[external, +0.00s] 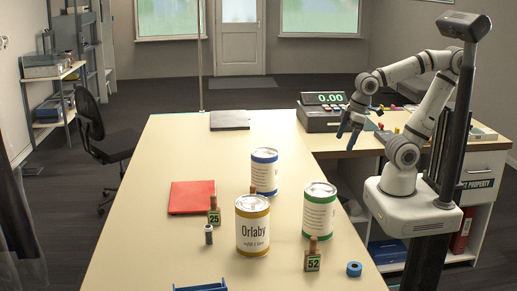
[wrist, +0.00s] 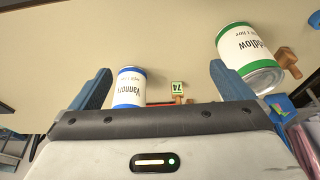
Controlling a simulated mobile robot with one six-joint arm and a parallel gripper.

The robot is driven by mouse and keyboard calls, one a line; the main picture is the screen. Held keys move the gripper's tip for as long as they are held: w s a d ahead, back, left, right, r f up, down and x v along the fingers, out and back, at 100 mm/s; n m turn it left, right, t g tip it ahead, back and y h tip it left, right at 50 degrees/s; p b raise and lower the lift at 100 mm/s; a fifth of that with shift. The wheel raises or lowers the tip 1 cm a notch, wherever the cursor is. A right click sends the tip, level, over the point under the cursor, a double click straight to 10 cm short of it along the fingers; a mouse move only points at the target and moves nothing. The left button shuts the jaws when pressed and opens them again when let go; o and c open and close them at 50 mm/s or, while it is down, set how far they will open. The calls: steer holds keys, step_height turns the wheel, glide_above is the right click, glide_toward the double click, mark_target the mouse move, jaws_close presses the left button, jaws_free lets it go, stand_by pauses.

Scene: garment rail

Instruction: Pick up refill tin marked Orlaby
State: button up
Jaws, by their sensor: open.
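The tin marked Orlaby (external: 252,232), white with yellow bands, stands upright near the front middle of the table in the external view. It does not show in the wrist view. A blue-banded tin (external: 264,172) stands behind it, and a green-banded tin (external: 319,212) stands to its right. In the wrist view the blue-banded tin (wrist: 130,90) and the green-banded tin (wrist: 248,55) appear upside down, their lettering partly readable. My gripper (external: 347,134) is open and empty, above the table's right side, behind and right of the tins. Its two fingers (wrist: 159,68) are spread apart.
Stamps numbered 25 (external: 214,217) and 52 (external: 312,262) flank the Orlaby tin. A small grey spool (external: 209,235), a red folder (external: 192,197), a blue tape roll (external: 354,269) and a blue tray (external: 203,287) lie nearby. The table's back half is mostly clear.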

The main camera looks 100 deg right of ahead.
steer(key=w+a+r+n, duration=0.1)
steer(key=w+a, duration=0.1)
steer(key=w, duration=0.3)
steer(key=w+a+r+n, duration=0.1)
steer(key=w+a+r, duration=0.1)
steer(key=w, duration=0.3)
steer(key=n+y+b, duration=0.3)
steer(key=n, duration=0.4)
glide_above(252, 202)
steer(key=s+d, duration=0.1)
steer(key=s, duration=0.1)
step_height(252, 202, down, 7)
steer(key=shift+w+d, duration=0.1)
steer(key=shift+w, duration=0.05)
steer(key=p+x, duration=0.2)
steer(key=x, duration=0.5)
steer(key=shift+f+p, duration=0.35)
steer(key=shift+f, duration=0.05)
steer(key=c, duration=1.7)
steer(key=shift+w+r, duration=0.1)
steer(key=shift+r, duration=0.05)
